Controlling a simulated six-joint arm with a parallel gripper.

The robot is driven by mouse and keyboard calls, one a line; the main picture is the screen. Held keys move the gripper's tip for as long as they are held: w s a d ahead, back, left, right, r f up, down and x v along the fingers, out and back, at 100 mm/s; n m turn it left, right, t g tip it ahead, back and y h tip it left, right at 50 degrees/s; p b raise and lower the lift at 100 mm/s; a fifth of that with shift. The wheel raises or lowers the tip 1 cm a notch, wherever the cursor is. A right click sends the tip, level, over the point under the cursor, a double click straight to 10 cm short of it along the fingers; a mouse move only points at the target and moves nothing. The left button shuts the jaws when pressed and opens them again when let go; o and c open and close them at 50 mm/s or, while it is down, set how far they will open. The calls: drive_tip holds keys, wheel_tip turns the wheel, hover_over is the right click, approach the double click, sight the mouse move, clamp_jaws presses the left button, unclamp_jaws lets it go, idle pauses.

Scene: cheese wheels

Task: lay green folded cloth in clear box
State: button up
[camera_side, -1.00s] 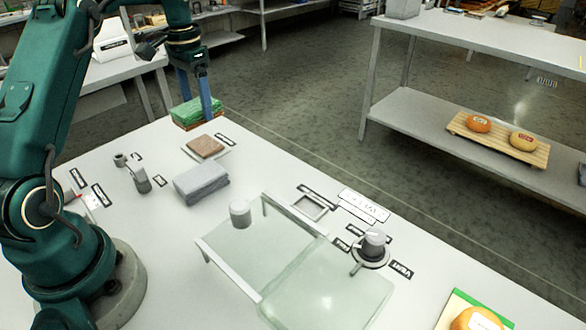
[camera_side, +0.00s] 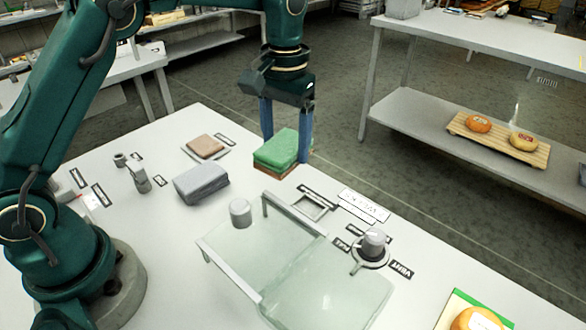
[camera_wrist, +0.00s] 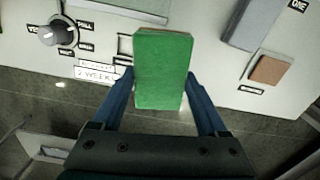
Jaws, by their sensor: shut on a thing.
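The green folded cloth (camera_side: 276,149) is held between the blue fingers of my gripper (camera_side: 285,135), above the table's far edge. A brown layer shows under the green in the side view. In the wrist view the cloth (camera_wrist: 163,68) fills the space between the two fingertips of my gripper (camera_wrist: 160,95). A grey cylinder (camera_side: 240,212) stands at the box's far left edge.
A grey folded cloth (camera_side: 201,184) and a brown square (camera_side: 205,146) lie left of my gripper. A dial knob (camera_side: 373,243) and a small square frame (camera_side: 312,206) lie right. A cheese wheel (camera_side: 476,320) sits at the lower right. A shelf unit (camera_side: 470,155) stands behind.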

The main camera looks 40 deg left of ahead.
drive_tip(key=s+d+m, duration=0.3)
drive_tip(key=s+d, duration=0.2)
drive_tip(key=d, duration=0.6)
drive_tip(key=m, duration=0.3)
hover_over(326, 306)
wheel_tip(326, 306, down, 4)
drive_tip(key=shift+f, duration=2.3)
drive_tip(key=shift+f, duration=0.1)
drive_tip(key=o, duration=0.9)
